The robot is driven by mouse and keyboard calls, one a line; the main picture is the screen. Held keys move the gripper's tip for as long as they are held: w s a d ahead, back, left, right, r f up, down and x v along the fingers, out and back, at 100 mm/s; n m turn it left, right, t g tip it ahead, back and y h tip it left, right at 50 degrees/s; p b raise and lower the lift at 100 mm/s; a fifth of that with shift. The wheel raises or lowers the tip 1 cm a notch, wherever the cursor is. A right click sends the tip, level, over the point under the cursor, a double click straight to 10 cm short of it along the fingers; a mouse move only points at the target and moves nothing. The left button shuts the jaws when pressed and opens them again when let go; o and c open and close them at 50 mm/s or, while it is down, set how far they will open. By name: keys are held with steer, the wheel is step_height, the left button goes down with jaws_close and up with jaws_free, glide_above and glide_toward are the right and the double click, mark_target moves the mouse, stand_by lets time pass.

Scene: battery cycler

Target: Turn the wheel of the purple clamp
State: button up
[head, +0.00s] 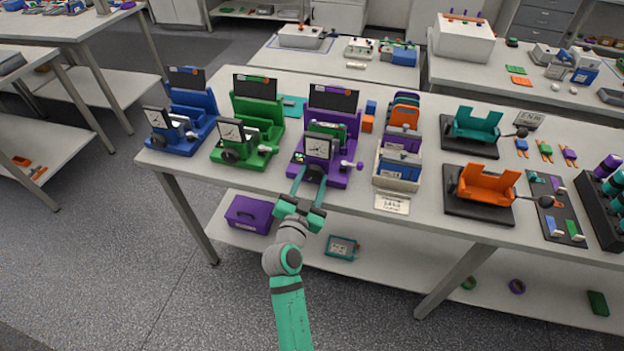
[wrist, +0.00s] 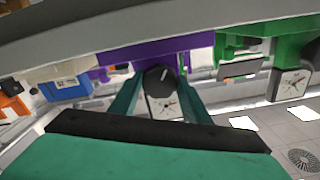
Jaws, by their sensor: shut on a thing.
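The purple clamp (head: 342,130) stands near the front edge of the table, with a dial gauge (head: 318,149) on its front. Its wheel (wrist: 159,80) is a dark round knob with a pale mark, seen in the wrist view; in the head view it is small and low on the clamp's front. My gripper (head: 311,173) reaches up to the clamp from the front. Its two green fingers are on either side of the wheel and shut on it. The wrist view looks upside down, with the gauge (wrist: 163,105) below the wheel.
A green clamp (head: 257,110) and a blue clamp (head: 190,105) stand to the left. Teal (head: 472,127) and orange (head: 487,184) holders are farther right.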

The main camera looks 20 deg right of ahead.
steer(key=m, duration=0.6)
steer(key=shift+f, duration=0.1)
steer(key=shift+m, duration=0.3)
stand_by(0.3)
steer(key=o, duration=1)
steer(key=shift+o, duration=0.2)
steer(key=v, duration=1.1)
steer(key=shift+w, duration=0.15)
